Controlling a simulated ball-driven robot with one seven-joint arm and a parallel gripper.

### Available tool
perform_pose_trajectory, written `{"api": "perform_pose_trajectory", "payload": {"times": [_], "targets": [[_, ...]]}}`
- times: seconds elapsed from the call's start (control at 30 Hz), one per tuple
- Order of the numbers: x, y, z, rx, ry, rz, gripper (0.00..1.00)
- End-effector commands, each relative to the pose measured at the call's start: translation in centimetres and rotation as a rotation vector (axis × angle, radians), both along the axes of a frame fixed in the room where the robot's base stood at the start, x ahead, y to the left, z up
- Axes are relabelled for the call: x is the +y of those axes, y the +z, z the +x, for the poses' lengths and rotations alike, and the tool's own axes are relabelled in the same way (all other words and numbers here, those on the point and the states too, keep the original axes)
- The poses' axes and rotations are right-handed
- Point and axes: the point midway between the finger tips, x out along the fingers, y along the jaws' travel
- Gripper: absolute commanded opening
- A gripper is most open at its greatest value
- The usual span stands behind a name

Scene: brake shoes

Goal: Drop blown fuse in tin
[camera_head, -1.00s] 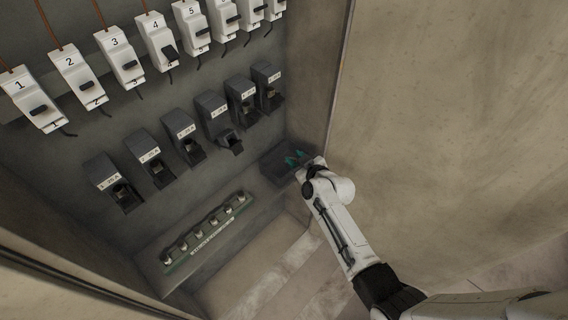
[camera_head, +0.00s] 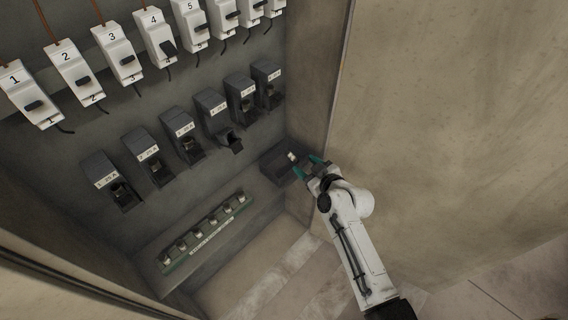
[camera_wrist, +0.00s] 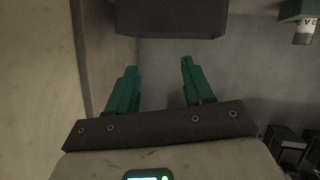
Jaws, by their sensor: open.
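The tin, a dark open box (camera_head: 270,166), sits low on the panel beside the right wall. Its dark outside also shows at the top of the wrist view (camera_wrist: 168,22). A small pale fuse (camera_head: 292,157) shows at the tin, close to its right rim; I cannot tell how deep it lies. My gripper (camera_head: 307,164) is just right of the tin, with its green fingers apart. In the wrist view the fingers of my gripper (camera_wrist: 160,66) are spread with nothing between them. The tin's inside is hidden in the wrist view.
Several dark fuse holders (camera_head: 184,136) line the panel; one (camera_head: 230,138) hangs open. White numbered breakers (camera_head: 115,52) run above. A green rail (camera_head: 207,232) with several fuses lies left of the tin. The right wall (camera_head: 430,130) is close to my arm.

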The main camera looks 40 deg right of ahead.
Motion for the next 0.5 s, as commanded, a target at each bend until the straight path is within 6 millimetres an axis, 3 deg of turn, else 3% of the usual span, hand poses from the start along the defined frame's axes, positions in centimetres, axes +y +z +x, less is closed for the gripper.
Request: {"api": "perform_pose_trajectory", "payload": {"times": [0.2, 0.5], "targets": [[0.7, 1.0, -2.8, 0.001, 0.001, 0.001, 0.52], [0.9, 1.6, -4.0, 0.001, 0.001, 0.001, 0.52]]}}
